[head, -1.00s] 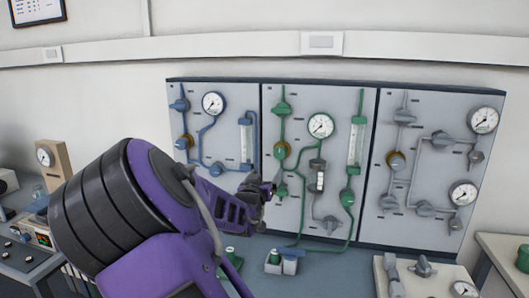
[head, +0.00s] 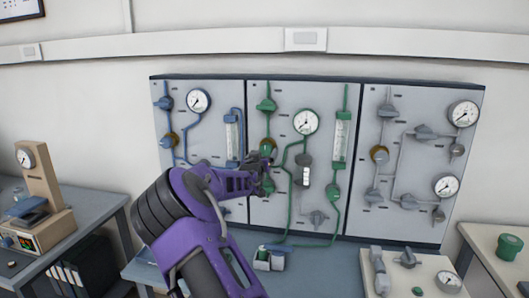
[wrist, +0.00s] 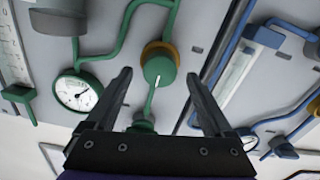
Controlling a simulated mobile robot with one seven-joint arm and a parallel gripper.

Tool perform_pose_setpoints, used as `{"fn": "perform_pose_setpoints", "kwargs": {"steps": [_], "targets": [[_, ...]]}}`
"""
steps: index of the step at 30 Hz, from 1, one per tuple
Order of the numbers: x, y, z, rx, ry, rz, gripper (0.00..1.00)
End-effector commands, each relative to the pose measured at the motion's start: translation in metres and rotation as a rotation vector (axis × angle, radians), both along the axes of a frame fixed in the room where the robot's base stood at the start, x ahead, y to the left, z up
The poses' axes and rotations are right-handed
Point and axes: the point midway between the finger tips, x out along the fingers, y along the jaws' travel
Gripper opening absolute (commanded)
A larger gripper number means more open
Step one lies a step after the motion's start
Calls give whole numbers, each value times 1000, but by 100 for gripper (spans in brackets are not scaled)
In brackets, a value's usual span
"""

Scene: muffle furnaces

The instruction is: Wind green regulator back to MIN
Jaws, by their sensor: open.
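The green regulator is a round green knob (wrist: 158,71) with a brass collar behind it and a pale pointer line on its face. In the head view the regulator (head: 268,145) is on the left side of the middle panel, partly hidden by my gripper (head: 269,170). In the wrist view my gripper (wrist: 157,78) is open and empty, with one finger to each side of the knob in the picture; I cannot tell how much depth lies between. The green gauge (wrist: 77,92) is left of the knob; it also shows in the head view (head: 306,122).
Green pipes and a flow tube (head: 341,137) share the middle panel. The blue panel (head: 218,100) is on the left, the grey one (head: 420,105) on the right. A small holder (head: 269,257) stands on the bench below. A white box with fittings (head: 430,275) is at front right.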

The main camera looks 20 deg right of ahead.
Motion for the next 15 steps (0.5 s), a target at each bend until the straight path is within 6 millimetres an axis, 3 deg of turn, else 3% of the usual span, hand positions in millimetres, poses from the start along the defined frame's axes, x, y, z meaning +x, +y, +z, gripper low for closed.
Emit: {"fn": "perform_pose_setpoints", "kwargs": {"steps": [6, 15], "targets": [[13, -9, 0, 0, 0, 0, 86], [15, -10, 0, 1, -1, 0, 86]]}}
